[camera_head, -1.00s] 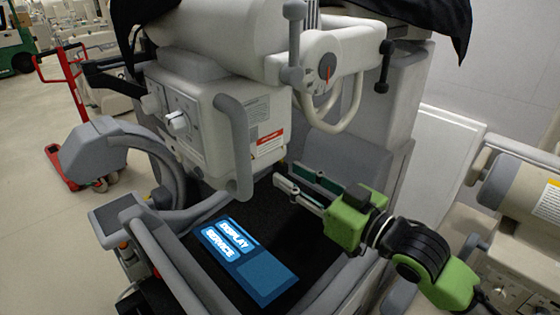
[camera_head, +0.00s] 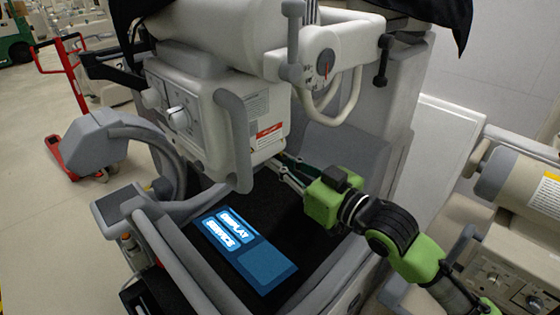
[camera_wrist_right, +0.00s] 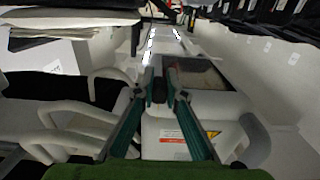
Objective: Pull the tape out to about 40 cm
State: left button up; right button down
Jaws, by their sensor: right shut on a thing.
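My right gripper (camera_head: 278,165) reaches in from the right above the cart's dark tray, with its fingertips close by the lower right side of the white machine box (camera_head: 262,120). In the right wrist view its two green fingers (camera_wrist_right: 158,84) come together on a small dark thing (camera_wrist_right: 159,92). I cannot tell from its look whether this is the tape's end. No pulled-out length of tape and no tape case can be made out. My left gripper is not in view.
A blue lit panel (camera_head: 243,247) lies in the dark tray below the gripper. A grey curved arm (camera_head: 105,143) and grey rails (camera_head: 178,262) border the tray. Another white machine (camera_head: 520,205) stands at the right. A red hand truck (camera_head: 75,140) stands on the floor at left.

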pick_arm(q)
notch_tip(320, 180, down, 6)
jog(key=b, duration=0.5)
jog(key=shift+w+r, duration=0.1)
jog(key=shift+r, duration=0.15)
pick_arm(e)
notch_tip(320, 180, down, 10)
jog(key=shift+f, duration=0.25)
jog(key=c, duration=2)
grip_release()
jog(key=shift+c, duration=0.2)
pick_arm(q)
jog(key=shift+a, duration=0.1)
pick_arm(e)
jog(key=v, duration=1.2)
jog(key=shift+r, duration=0.2)
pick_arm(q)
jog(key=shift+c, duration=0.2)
